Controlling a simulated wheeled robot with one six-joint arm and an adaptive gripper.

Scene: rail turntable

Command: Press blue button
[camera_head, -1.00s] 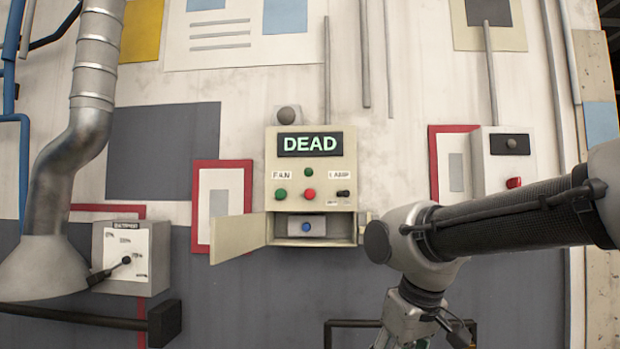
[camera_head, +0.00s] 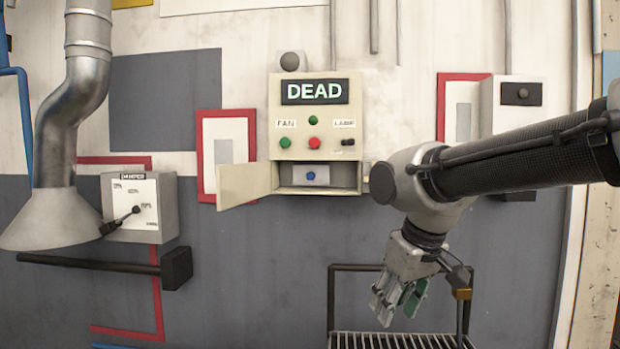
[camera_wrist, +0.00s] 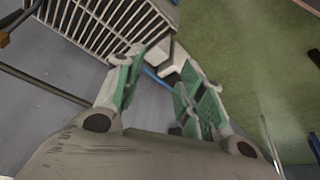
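The blue button (camera_head: 311,176) is set on a small grey block inside the lower compartment of the beige control box (camera_head: 272,108). The compartment's door (camera_head: 245,185) hangs open to the left, so the button is in plain view. The box's display (camera_head: 314,91) reads "DEAD". My gripper (camera_head: 393,310) is below and to the right of the box, pointing down, apart from the button. In the wrist view its two green-and-grey fingers (camera_wrist: 158,75) are spread with an empty gap between them. The button is not in the wrist view.
Green buttons (camera_head: 285,142) and a red button (camera_head: 314,143) sit above the compartment. A slatted rack (camera_head: 345,340) stands below my gripper. A damper box with lever (camera_head: 140,207) and a duct (camera_head: 60,150) are at left. Another box (camera_head: 515,130) is at right.

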